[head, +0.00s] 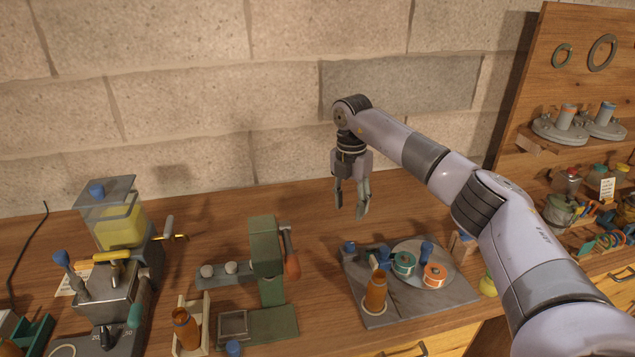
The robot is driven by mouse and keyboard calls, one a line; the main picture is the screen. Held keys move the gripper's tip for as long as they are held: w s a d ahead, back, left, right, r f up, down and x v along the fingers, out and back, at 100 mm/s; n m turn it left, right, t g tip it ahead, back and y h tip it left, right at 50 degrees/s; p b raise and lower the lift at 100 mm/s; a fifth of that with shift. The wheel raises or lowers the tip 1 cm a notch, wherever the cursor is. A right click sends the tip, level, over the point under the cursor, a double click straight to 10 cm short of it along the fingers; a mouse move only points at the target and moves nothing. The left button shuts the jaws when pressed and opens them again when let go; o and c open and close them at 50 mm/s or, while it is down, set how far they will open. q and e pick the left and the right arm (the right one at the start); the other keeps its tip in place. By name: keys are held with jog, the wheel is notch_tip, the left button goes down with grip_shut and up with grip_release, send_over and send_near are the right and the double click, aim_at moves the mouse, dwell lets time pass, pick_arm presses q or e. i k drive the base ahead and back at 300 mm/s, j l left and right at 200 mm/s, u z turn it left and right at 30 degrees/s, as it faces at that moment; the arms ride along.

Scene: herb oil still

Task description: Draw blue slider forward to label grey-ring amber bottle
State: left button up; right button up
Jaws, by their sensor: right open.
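An amber bottle (375,294) stands upright at the front left of a grey slate board (400,311), with a pale ring around its foot. Several blue parts show on the board: a dark blue one (348,248) at the back left, one just behind the bottle's top, and one (427,250) at the back right. I cannot tell which is the slider. My right gripper (350,212) is open and empty, pointing down, above and behind the board's back left corner, apart from everything there. My left gripper is out of view.
A round plate on the board carries a green spool (403,262) and an orange spool (435,275). A green press (264,262) stands left of the board. Another amber bottle (186,328) sits in a wooden holder. A wooden rack (567,100) stands at right.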

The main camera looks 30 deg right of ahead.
aim_at(381, 260)
jog(key=k, duration=1)
